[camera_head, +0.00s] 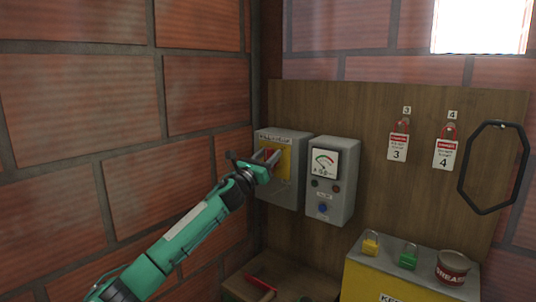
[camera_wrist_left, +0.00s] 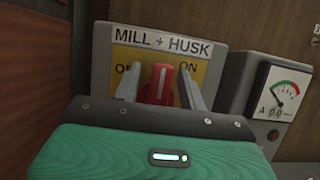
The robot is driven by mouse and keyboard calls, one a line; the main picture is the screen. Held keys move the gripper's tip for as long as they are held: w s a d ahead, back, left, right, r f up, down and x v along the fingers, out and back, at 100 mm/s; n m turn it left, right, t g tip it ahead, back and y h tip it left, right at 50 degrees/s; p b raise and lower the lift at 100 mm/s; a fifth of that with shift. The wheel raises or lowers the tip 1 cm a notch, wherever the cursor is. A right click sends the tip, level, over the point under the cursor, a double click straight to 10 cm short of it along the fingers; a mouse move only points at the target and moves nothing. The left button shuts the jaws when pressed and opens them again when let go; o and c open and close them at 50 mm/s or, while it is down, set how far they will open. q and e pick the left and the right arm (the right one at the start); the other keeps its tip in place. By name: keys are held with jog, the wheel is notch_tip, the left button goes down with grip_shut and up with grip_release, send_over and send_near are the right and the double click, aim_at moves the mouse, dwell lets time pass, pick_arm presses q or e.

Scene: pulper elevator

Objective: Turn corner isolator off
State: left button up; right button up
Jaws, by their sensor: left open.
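The corner isolator is a grey box (camera_head: 286,192) with a yellow plate, mounted on the wooden board by the wall corner. In the left wrist view its label reads MILL + HUSK (camera_wrist_left: 162,41), with the OFF side partly hidden on the left and ON on the right. Its red handle (camera_wrist_left: 158,84) stands nearly upright, tilted slightly toward ON. My left gripper (camera_head: 268,158) is open, in front of the plate. In the left wrist view its two fingers (camera_wrist_left: 159,84) stand on either side of the red handle; contact cannot be told. My right gripper is not seen.
A grey meter box (camera_head: 333,181) hangs close to the isolator's right. Padlocks (camera_head: 371,244) (camera_head: 408,257) and a grease tin (camera_head: 453,267) sit on a cabinet below.

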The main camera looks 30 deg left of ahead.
pick_arm(q)
grip_shut()
